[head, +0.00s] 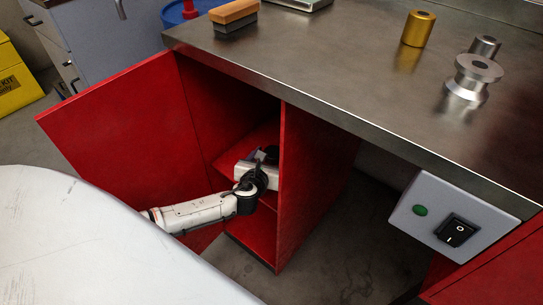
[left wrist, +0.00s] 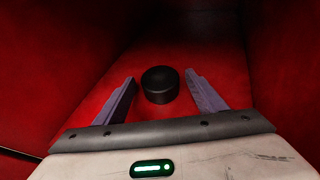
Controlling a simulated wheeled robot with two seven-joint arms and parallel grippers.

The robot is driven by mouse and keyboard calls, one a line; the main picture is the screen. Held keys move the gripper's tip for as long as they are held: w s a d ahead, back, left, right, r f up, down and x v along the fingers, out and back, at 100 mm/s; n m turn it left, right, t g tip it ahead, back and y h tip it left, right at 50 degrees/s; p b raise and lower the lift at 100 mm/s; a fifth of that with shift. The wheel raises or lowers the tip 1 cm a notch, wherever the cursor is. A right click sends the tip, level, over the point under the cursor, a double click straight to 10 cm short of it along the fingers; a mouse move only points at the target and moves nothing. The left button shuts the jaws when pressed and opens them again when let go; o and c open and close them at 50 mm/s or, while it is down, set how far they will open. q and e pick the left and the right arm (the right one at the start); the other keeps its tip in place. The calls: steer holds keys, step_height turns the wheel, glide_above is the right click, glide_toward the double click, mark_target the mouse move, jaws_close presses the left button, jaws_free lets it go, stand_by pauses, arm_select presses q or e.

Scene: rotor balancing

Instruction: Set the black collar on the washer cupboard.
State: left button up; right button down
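The black collar (left wrist: 160,85) is a short dark cylinder standing on the red shelf inside the open red cupboard (head: 318,180). My left gripper (head: 266,160) reaches into this cupboard below the bench top. In the left wrist view, its two fingers (left wrist: 160,77) are open, one on each side of the collar, with a gap on both sides. In the head view, the dark shape at the gripper is too small to tell collar from fingers. No label shows which cupboard is the washer cupboard. My right gripper is not in view.
The cupboard door (head: 125,135) stands open to the left, and red walls are close around my gripper. On the metal bench top (head: 340,65) are a gold cylinder (head: 418,28), a steel spool (head: 475,78) and a brush-like block (head: 234,14). A switch box (head: 450,222) hangs at right.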

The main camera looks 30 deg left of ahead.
arm_select(q)
steer(key=shift+s+r, duration=0.15)
steer(key=shift+s, duration=0.05)
steer(key=p+v, duration=0.4)
steer(key=v, duration=0.6)
steer(key=shift+s+d+r, duration=0.1)
steer(key=shift+s+r, duration=0.05)
steer(key=shift+s, duration=0.05)
steer(key=shift+s+d+r, duration=0.1)
steer(key=shift+s+r, duration=0.05)
steer(key=shift+s, duration=0.3)
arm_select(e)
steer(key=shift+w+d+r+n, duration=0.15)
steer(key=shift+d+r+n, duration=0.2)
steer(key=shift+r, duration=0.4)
